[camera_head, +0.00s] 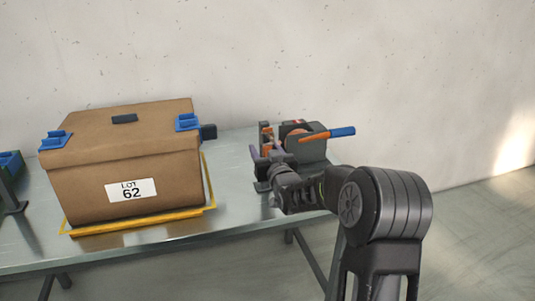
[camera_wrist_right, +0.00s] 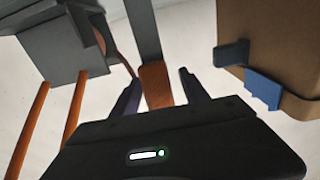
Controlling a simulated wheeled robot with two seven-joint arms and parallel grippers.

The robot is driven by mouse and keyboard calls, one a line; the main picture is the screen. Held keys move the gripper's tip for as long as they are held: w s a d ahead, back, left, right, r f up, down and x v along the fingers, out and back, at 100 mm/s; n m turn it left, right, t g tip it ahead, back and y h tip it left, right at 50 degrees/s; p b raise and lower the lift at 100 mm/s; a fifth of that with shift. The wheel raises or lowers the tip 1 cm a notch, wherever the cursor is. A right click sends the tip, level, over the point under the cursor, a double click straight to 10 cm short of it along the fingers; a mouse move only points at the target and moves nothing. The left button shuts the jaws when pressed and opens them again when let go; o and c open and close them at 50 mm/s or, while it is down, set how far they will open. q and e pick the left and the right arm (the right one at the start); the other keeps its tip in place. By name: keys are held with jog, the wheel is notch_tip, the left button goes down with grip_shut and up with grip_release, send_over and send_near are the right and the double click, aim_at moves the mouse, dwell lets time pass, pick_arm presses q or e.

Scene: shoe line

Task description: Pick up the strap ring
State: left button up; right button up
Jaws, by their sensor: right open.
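A dark grey strapping device (camera_head: 313,150) with orange parts stands at the table's right end. A round orange part (camera_head: 297,134) sits in it, and a curved orange edge (camera_wrist_right: 115,48) shows beside the grey housing in the right wrist view. An orange-ended grey bar (camera_wrist_right: 155,84) lies between my right fingers in that view. I cannot tell for sure which orange piece is the strap ring. My right gripper (camera_head: 267,154) is at the device's left side, open, its two fingers (camera_wrist_right: 160,92) apart on either side of the orange end. Contact cannot be told. My left gripper is out of view.
A brown box (camera_head: 155,150) labelled LOT 62, with blue corner pieces (camera_head: 187,121), stands inside a yellow frame (camera_head: 140,225) left of the device. An orange rod with a blue handle (camera_head: 341,132) sticks out right. The table's front strip (camera_head: 240,215) is clear.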

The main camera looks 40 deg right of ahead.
grip_shut()
dwell(0.4)
jog(key=shift+r, duration=0.1)
jog(key=r+v, duration=0.1)
jog(key=v, duration=1.7)
jog(key=shift+r, duration=0.1)
